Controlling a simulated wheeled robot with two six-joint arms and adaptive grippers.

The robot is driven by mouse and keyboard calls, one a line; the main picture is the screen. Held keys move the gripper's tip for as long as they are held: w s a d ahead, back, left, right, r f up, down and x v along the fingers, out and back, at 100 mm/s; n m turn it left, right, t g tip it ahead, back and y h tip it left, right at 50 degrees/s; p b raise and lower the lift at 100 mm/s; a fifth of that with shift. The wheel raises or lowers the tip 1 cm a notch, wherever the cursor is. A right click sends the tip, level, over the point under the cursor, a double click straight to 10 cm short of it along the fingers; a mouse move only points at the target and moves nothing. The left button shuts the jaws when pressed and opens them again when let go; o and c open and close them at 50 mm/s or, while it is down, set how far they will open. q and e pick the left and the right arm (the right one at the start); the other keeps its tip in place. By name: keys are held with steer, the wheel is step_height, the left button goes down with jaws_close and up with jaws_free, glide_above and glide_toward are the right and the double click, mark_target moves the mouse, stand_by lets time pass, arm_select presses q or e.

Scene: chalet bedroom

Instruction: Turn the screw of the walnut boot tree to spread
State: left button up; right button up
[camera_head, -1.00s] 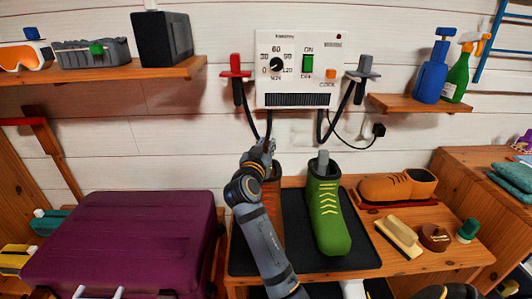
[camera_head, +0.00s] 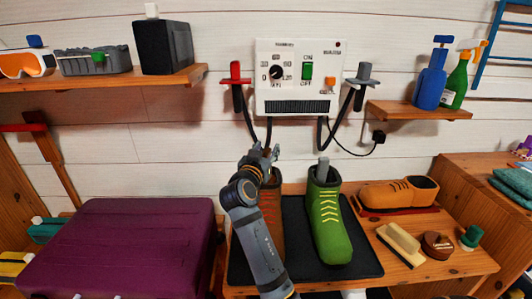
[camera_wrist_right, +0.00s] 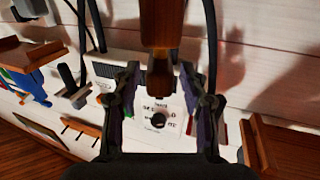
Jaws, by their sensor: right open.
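My right gripper (camera_head: 264,154) is at the top of the rust-orange boot (camera_head: 272,215), which its arm partly covers in the head view. The gripper is open, with its two fingers apart in the right wrist view (camera_wrist_right: 158,98). A dark brown wooden piece, likely the walnut boot tree (camera_wrist_right: 161,25), enters from the top of that view, its narrow end near the space between the fingers. I cannot tell whether they touch. The screw is not clearly made out. The green boot (camera_head: 328,225) stands beside, with a grey piece in its top. My left gripper is not in view.
A boot dryer panel (camera_head: 297,75) is on the wall behind, with a red holder (camera_head: 236,78) and a grey holder (camera_head: 366,75) and hanging hoses. The bench mat (camera_head: 366,258) carries the boots. A brown shoe, brush and tins stand at right; a purple suitcase (camera_head: 125,250) is at left.

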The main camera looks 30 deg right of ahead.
mark_target(266, 151)
step_height(266, 151, up, 9)
steer(key=shift+r, duration=0.15)
stand_by(0.5)
